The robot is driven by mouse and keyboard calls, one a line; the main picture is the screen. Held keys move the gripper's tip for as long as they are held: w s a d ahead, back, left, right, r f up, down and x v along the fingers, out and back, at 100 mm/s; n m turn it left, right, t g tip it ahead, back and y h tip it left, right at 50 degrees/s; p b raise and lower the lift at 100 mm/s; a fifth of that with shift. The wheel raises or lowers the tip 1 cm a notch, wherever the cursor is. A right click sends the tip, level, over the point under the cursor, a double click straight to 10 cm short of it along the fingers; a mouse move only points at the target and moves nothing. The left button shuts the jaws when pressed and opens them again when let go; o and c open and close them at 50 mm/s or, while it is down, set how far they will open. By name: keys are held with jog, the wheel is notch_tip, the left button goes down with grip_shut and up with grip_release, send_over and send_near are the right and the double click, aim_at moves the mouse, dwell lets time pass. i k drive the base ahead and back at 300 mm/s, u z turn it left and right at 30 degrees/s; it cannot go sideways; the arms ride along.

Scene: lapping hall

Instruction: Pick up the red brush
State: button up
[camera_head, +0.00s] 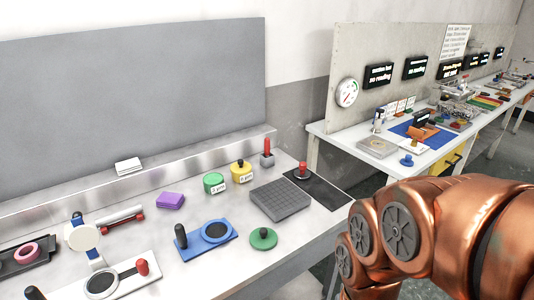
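I cannot tell for certain which item is the red brush. An upright red-handled item (267,147) stands in a small grey block at the back right of the near metal bench (215,265). A red-knobbed item (303,169) stands on a black mat to its right. A white cylinder with red end pieces (118,217) lies at the left of the bench. My copper arm fills the lower right, right of the bench. My gripper does not show, so its state is hidden.
A grey ridged plate (281,199), a green disc (263,238), a blue plate (205,240) with a black handle, a purple block (170,200) and green and yellow tins (214,183) crowd the near bench. A second bench (345,140) with many items stands behind, right.

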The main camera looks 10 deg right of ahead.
aim_at(267, 141)
jog(key=z, duration=1.75)
jog(key=i, duration=1.55)
jog(key=u, duration=3.85)
